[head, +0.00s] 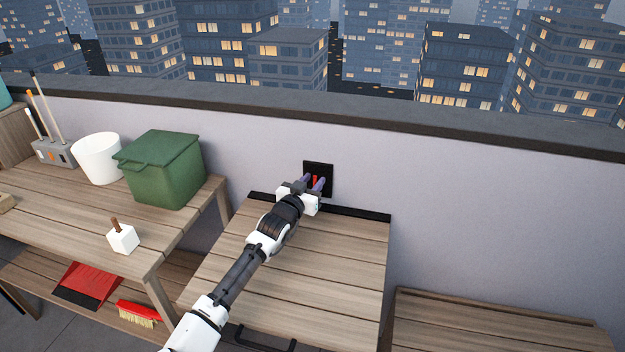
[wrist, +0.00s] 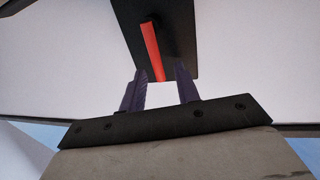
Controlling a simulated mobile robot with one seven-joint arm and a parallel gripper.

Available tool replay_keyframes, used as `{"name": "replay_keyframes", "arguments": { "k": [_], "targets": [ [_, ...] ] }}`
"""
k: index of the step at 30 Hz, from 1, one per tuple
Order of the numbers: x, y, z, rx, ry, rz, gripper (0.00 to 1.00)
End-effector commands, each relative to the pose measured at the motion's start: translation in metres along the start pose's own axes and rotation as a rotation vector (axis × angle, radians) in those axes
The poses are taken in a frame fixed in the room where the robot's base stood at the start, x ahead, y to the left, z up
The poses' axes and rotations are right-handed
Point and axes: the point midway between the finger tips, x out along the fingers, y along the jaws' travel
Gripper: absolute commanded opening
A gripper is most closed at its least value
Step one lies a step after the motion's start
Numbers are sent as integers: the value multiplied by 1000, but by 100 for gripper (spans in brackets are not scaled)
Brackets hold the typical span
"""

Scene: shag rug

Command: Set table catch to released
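The table catch is a red lever (head: 315,181) on a black plate (head: 325,168) fixed to the pale wall, just above the back edge of the wooden folding table (head: 290,265). In the wrist view the red lever (wrist: 152,50) stands out from the black plate (wrist: 181,25), slightly tilted. My gripper (head: 312,184) is at the plate, with its two purple fingers apart. In the wrist view my gripper (wrist: 160,84) is open, and the lower end of the lever lies near or between the fingertips. I cannot tell whether either finger touches it.
A wooden bench on the left holds a green bin (head: 163,168), a white bucket (head: 98,158) and a white block with a brown handle (head: 122,237). A red dustpan (head: 88,284) and brush (head: 138,313) sit below. The tabletop under my arm is clear.

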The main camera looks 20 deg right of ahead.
Motion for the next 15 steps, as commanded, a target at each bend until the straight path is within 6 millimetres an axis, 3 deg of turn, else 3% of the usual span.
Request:
{"name": "replay_keyframes", "arguments": {
  "k": [11,15],
  "targets": [
    [4,0,0,0,0,0,31],
    [4,0,0,0,0,0,12]
  ]
}}
